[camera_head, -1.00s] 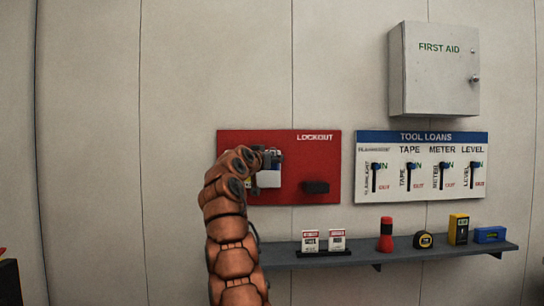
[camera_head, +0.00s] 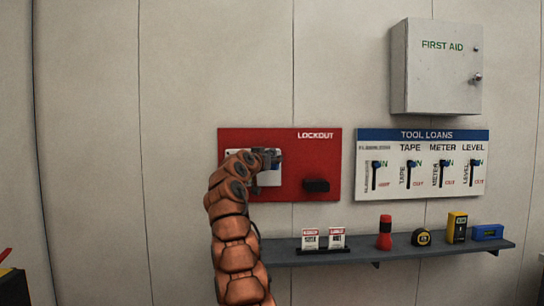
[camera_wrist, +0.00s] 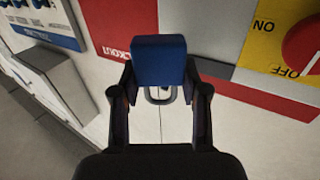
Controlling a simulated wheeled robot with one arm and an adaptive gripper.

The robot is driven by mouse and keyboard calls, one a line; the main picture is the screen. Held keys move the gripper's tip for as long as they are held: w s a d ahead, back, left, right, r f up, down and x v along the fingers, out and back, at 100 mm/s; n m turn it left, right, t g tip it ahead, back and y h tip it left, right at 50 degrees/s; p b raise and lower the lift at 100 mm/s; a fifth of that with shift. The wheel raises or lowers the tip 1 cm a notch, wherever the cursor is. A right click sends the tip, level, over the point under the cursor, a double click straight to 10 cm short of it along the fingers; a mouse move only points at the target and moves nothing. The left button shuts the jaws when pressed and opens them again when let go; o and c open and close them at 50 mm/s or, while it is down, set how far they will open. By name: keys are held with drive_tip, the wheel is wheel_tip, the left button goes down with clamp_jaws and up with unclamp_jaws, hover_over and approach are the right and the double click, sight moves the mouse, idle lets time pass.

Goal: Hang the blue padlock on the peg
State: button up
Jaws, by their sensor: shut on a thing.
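My gripper (camera_head: 268,158) is in front of the left part of the red lockout board (camera_head: 320,155). In the wrist view my gripper (camera_wrist: 159,82) is shut on the blue padlock (camera_wrist: 158,62), one finger on each side of its body. The padlock's grey shackle (camera_wrist: 158,98) shows below the body in that view. The padlock is not clearly visible in the head view, where my gripper and arm cover that spot. I cannot make out the peg, or whether the shackle touches anything.
A black block (camera_head: 316,186) sticks out from the board right of my gripper. A shelf (camera_head: 395,249) below holds tags, a red flashlight (camera_head: 385,233) and several tools. The tool loans board (camera_head: 422,165) is at right, the first aid cabinet (camera_head: 436,68) above it.

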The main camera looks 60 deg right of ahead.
drive_tip(key=shift+w+d+r+p, duration=0.1)
drive_tip(key=shift+w+d+p, duration=0.5)
drive_tip(key=shift+p, duration=0.6)
drive_tip(key=shift+w+d+f+p, duration=0.4)
drive_tip(key=shift+d+f+p, duration=0.15)
drive_tip(key=shift+f, duration=0.05)
drive_tip(key=o, duration=1.3)
drive_tip(key=shift+f, duration=0.1)
drive_tip(key=shift+a, duration=0.1)
drive_tip(key=s+a, duration=0.1)
drive_tip(key=a, duration=1)
drive_tip(key=shift+s+a, duration=0.25)
drive_tip(key=shift+s, duration=0.1)
